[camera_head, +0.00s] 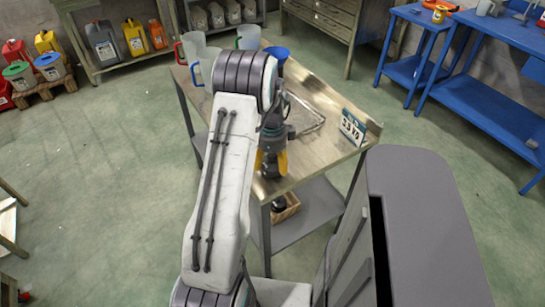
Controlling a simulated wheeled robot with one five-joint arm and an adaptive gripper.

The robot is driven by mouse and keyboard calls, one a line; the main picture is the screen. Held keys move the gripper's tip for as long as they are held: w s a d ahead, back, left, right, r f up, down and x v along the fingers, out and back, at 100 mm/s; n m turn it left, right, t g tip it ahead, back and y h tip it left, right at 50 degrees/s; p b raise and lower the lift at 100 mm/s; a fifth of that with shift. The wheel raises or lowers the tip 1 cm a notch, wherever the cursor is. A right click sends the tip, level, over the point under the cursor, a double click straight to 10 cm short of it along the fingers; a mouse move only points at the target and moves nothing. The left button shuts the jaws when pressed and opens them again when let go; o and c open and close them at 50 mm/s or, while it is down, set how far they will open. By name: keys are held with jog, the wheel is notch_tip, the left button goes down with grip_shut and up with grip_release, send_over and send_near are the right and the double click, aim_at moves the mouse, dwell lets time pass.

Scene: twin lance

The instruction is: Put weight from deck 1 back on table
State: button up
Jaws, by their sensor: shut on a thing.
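My gripper (271,163), with yellow fingers, points down over the near left part of the metal-topped table (318,150). It is shut on a dark grey thing, probably the weight, which is mostly hidden between the fingers. I cannot tell whether that thing touches the table top. My arm covers the table's left edge and part of its middle.
Several mugs (248,37) and a blue funnel-like thing (277,54) stand at the table's far end. A wire-edged tray (308,118) lies mid-table. A number sign (352,128) stands at the right edge. A wooden box (288,206) sits on the lower shelf.

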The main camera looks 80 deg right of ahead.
jog(key=shift+f, duration=0.4)
jog(key=shift+f, duration=0.15)
jog(key=o, duration=1.2)
jog(key=shift+o, duration=0.2)
notch_tip(320, 180, up, 12)
